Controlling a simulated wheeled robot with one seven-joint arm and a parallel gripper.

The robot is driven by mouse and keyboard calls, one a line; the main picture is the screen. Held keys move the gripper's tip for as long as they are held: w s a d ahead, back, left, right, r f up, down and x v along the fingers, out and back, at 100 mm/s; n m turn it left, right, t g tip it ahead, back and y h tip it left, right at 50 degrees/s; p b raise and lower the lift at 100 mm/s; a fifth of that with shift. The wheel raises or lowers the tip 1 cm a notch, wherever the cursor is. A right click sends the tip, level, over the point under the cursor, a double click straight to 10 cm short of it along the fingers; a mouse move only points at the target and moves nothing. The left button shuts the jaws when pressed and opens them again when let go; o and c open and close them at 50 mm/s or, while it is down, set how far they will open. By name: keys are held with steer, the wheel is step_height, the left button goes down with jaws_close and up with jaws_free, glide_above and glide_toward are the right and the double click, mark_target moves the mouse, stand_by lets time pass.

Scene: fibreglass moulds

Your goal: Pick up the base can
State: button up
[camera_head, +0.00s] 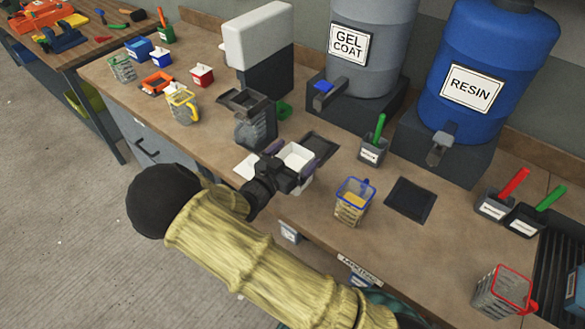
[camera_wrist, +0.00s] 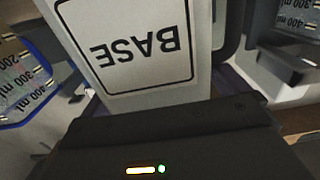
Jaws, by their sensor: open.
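The base can is a white, square, open-topped can (camera_head: 298,156) at the front middle of the bench in the head view. In the wrist view its BASE label (camera_wrist: 137,48) shows upside down, close in front of the palm. My gripper (camera_head: 297,148) is open at the can, with a purple-padded finger on the left and on the right side of it. I cannot tell whether the pads touch the can. The can's lower front is hidden behind my gripper and wrist.
A blue-rimmed measuring cup (camera_head: 352,203) stands close to the right. A dark dispenser with a clear cup (camera_head: 256,127) stands behind to the left. A grey pot with a green handle (camera_head: 372,150) and a black pad (camera_head: 410,199) lie to the right. GEL COAT (camera_head: 375,70) and RESIN drums (camera_head: 480,95) stand behind.

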steer(key=shift+s, duration=0.1)
steer(key=c, duration=2.1)
steer(key=shift+d+r, duration=0.1)
steer(key=shift+r, duration=0.1)
step_height(320, 180, up, 10)
steer(key=shift+f+b, duration=0.1)
steer(key=shift+b, duration=0.35)
